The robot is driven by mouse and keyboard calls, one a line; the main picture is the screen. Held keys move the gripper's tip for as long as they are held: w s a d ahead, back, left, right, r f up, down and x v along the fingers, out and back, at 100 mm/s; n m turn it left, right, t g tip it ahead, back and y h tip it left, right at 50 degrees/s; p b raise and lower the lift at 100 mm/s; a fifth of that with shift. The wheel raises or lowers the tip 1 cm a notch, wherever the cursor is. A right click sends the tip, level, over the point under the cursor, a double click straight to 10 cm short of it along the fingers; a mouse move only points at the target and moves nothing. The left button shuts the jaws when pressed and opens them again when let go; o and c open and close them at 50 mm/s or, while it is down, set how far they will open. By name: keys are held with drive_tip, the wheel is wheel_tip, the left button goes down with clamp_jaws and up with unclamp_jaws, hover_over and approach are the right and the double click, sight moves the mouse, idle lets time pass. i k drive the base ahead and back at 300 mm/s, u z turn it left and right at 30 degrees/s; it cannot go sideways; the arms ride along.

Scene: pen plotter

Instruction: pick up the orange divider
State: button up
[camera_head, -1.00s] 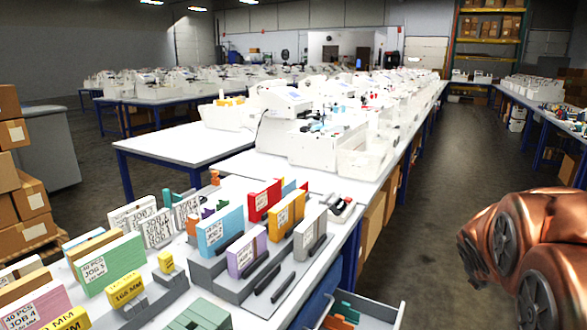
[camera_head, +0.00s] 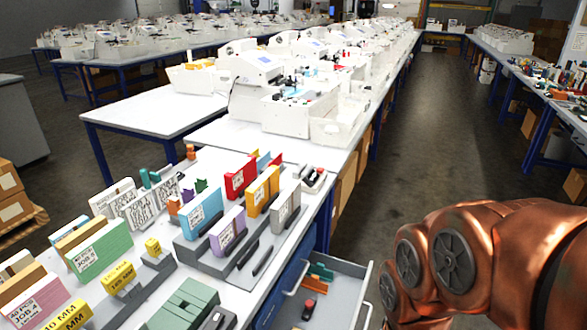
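An upright orange divider (camera_head: 262,190) with a white label stands in a grey slotted rack (camera_head: 240,272) on the white table. A red divider (camera_head: 240,178) is behind it to the left, a purple divider (camera_head: 227,231) is in front to the left, and a grey divider (camera_head: 286,205) is to its right. A light-blue divider (camera_head: 199,222) stands further left. My copper-coloured arm reaches in at the lower right, well apart from the rack. My gripper is out of view.
An open drawer (camera_head: 345,262) juts out at the table's right end, holding green, orange and red-and-black pieces. Labelled blocks, including a green one (camera_head: 98,246), crowd the left. White machines (camera_head: 285,112) stand behind. The aisle floor (camera_head: 385,185) is clear.

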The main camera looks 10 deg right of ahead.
sight(313, 284)
drive_tip(key=u, duration=0.05)
drive_tip(key=k, duration=1.05)
drive_tip(key=z, duration=0.75)
drive_tip(key=i, duration=1.1)
drive_tip(key=u, duration=0.65)
